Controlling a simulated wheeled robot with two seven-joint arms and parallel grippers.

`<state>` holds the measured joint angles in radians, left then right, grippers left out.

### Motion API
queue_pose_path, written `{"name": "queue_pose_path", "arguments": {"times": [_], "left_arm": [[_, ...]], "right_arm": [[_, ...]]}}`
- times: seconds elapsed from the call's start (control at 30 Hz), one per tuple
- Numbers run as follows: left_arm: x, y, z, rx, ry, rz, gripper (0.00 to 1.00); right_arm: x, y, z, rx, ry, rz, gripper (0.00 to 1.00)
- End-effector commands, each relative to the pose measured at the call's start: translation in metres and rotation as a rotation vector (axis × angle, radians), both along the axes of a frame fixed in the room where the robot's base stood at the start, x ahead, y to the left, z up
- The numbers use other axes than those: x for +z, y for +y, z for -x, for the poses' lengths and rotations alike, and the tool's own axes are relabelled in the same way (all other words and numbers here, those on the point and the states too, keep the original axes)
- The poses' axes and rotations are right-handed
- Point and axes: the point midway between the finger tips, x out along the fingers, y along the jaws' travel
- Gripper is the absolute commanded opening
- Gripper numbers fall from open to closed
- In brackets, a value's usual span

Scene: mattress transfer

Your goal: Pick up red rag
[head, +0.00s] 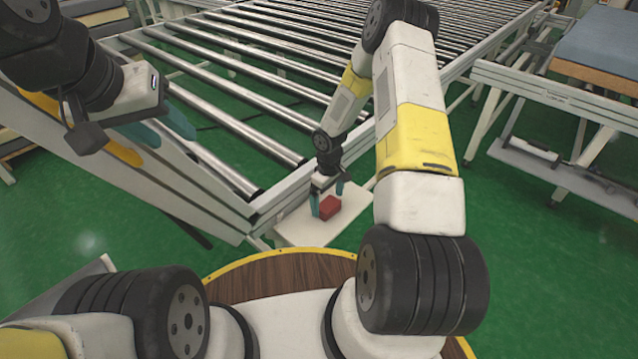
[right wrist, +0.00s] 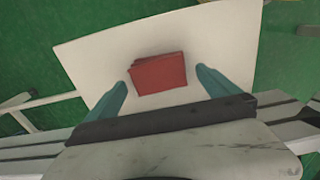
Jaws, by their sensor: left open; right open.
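The red rag (head: 330,207) is a small folded red block on a white board (head: 300,228) beside the corner of the roller conveyor. In the right wrist view the rag (right wrist: 159,74) lies on the white board (right wrist: 90,50), between and just beyond the two teal fingertips. My right gripper (head: 328,200) is open and close over the rag, with a finger on each side; I cannot tell whether they touch it. My left gripper (head: 162,135) is open and empty at the upper left, above the conveyor's side frame, far from the rag.
The roller conveyor (head: 230,65) fills the back, its metal side frame (head: 215,175) running close to the board. A second metal frame (head: 560,95) stands at the right with a blue-grey mattress (head: 602,50) on it. Green floor (head: 540,260) is clear at the right.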

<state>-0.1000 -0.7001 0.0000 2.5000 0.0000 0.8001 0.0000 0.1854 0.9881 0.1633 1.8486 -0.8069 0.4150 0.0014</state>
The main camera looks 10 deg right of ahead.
Motion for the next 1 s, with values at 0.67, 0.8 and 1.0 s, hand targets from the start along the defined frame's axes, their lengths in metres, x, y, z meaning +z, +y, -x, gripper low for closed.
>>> {"name": "queue_pose_path", "arguments": {"times": [0.67,0.8,1.0], "left_arm": [[0.000,0.000,0.000,0.000,0.000,0.000,0.43],[0.000,0.000,0.000,0.000,0.000,0.000,0.43],[0.000,0.000,0.000,0.000,0.000,0.000,0.43]], "right_arm": [[-0.022,0.000,0.000,0.000,0.000,0.000,0.53],[-0.022,0.000,0.000,0.000,-0.001,0.000,0.30],[-0.021,0.000,0.000,0.000,-0.001,0.000,0.30]]}}
